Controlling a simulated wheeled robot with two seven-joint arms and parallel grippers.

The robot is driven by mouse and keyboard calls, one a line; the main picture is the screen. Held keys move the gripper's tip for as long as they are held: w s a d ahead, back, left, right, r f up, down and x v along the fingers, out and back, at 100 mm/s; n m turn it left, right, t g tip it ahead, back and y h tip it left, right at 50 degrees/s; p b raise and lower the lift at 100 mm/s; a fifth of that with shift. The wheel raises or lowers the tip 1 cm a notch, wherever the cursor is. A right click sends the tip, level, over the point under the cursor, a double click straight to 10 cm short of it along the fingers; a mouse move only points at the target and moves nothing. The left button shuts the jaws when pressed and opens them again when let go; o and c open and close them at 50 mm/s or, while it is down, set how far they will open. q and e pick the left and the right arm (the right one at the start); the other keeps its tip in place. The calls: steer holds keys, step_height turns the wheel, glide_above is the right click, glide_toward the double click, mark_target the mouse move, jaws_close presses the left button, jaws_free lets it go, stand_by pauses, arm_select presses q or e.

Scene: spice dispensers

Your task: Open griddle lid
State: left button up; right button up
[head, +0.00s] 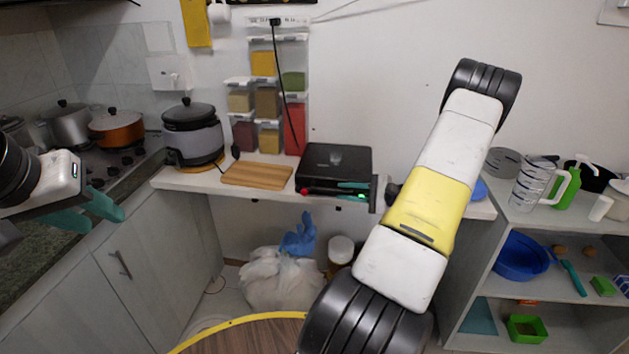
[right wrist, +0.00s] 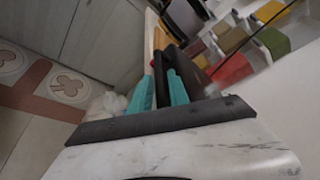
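The black griddle (head: 335,160), a low box with its lid down, sits on the white counter. A red spot and a green spot show at its front. My right gripper (head: 352,191) is at the griddle's front right edge, pointing left along it. Its teal fingers are a little apart; they also show in the right wrist view (right wrist: 161,92), with the dark griddle (right wrist: 190,62) just ahead. A dark strip shows between the fingers; I cannot tell whether they touch it. My left gripper (head: 85,213) is open and empty at the far left, away from the griddle.
A wooden board (head: 257,175) lies left of the griddle, with a cooker (head: 192,135) beyond it. Spice dispensers (head: 266,95) hang on the wall behind, with a black cable in front. A white bag (head: 280,280) stands under the counter. The wall above the griddle is clear.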

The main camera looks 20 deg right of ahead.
mark_target(340, 190)
steer(key=shift+x, duration=1.9)
jaws_close()
